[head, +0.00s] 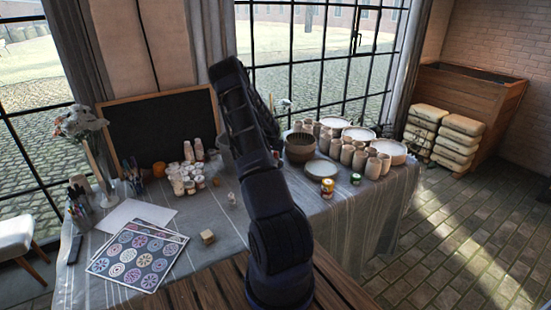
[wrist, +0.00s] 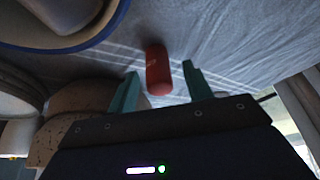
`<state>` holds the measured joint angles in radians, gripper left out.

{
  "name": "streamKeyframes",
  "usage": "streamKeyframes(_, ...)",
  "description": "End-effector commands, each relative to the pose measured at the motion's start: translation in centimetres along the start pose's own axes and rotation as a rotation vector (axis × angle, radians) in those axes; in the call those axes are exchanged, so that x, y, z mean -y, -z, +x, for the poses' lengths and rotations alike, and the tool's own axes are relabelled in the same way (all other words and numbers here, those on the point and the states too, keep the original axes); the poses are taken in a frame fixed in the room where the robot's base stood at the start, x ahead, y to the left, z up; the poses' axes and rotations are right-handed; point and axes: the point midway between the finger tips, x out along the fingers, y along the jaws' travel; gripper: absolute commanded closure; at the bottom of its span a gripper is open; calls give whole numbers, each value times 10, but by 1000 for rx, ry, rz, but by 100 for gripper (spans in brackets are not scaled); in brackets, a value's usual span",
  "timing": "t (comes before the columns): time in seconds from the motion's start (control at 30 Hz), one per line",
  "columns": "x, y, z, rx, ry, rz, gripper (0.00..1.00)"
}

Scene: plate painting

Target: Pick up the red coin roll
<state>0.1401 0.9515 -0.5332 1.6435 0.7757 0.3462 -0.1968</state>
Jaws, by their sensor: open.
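The red coin roll (wrist: 157,72) is a small red cylinder lying on the grey striped tablecloth (wrist: 232,40) in the wrist view. My gripper (wrist: 160,69) is open, with its two green fingers apart. One finger is to the left of the roll and the other to the right in the picture. I see a gap on both sides, so it is not gripped. How far the fingertips are above the cloth is hard to tell. In the head view my arm hides the gripper, and I cannot make out the roll there.
A blue-rimmed dish (wrist: 108,27) is close at the upper left of the wrist view, with brownish rounded pottery (wrist: 75,98) below it. In the head view, a small wooden block (head: 208,237), a yellow-red jar (head: 327,188) and pale cups (head: 360,160) stand on the table.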

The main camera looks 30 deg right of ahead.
Motion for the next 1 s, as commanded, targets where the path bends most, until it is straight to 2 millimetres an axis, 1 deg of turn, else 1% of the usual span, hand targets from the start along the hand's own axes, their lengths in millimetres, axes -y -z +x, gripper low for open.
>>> streamKeyframes(0.03, 0, 0, 8, 0, -1, 0, 50)
streamKeyframes(0.13, -1, 0, 16, 0, -1, 1, 50)
streamKeyframes(0.37, 0, 0, 17, -1, 0, 1, 50)
streamKeyframes(0.47, 0, 0, 17, -1, 0, 1, 67)
streamKeyframes(0.5, 0, 0, 17, -1, 0, 1, 75)
streamKeyframes(0.63, 0, 0, 17, -1, 0, 1, 100)
streamKeyframes(0.87, 0, 1, 16, -1, 1, 0, 100)
streamKeyframes(1.0, 0, 3, 10, -2, 1, 0, 100)
